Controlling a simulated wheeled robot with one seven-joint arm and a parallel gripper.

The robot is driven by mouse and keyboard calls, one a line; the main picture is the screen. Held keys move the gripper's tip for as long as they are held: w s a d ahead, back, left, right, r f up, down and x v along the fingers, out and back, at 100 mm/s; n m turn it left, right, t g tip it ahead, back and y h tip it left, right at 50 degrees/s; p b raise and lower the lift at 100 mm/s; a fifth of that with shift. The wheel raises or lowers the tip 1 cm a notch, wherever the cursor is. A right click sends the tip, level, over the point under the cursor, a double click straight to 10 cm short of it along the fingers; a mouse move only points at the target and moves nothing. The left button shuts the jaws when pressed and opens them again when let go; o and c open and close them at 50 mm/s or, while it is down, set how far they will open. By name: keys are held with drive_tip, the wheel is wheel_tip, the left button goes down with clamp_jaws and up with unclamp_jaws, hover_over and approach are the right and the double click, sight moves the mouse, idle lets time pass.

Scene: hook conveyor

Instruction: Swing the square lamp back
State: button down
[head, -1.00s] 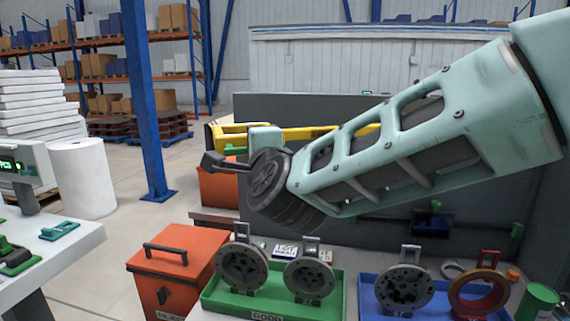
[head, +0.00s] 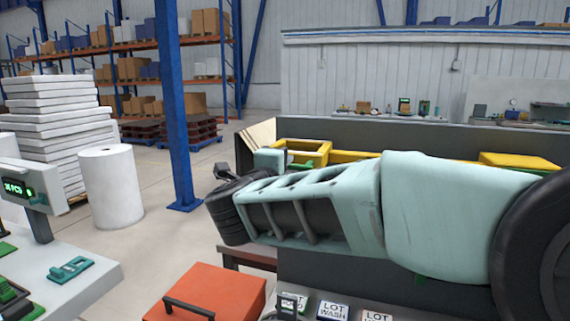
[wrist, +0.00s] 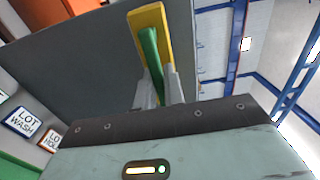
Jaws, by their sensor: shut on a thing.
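My gripper (wrist: 157,74) is shut on a slim green grip (wrist: 153,58) in the wrist view. A yellow part (wrist: 148,25) stands directly behind the grip. In the head view the gripper's pale teal body (head: 270,160) is at the left end of my arm, beside a yellow square-cornered open frame (head: 306,150). The fingers are hard to make out there. I see no lit lamp face, and I cannot tell which yellow part is the square lamp.
A dark grey panel (head: 340,128) stands behind my arm. An orange-red box (head: 215,290) with a black handle is below. A blue post (head: 172,110) and a white roll (head: 110,187) stand at left. Lot signs (head: 333,311) show at the bottom. Floor is open around the post.

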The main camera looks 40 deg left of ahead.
drive_tip(key=shift+w+r, duration=0.1)
drive_tip(key=shift+w, duration=0.25)
drive_tip(key=c, duration=1.5)
unclamp_jaws()
drive_tip(key=shift+w+a, duration=0.1)
drive_tip(key=shift+f, duration=0.2)
drive_tip(key=shift+s, duration=0.25)
drive_tip(key=b+v, duration=0.6)
drive_tip(key=v, duration=1.1)
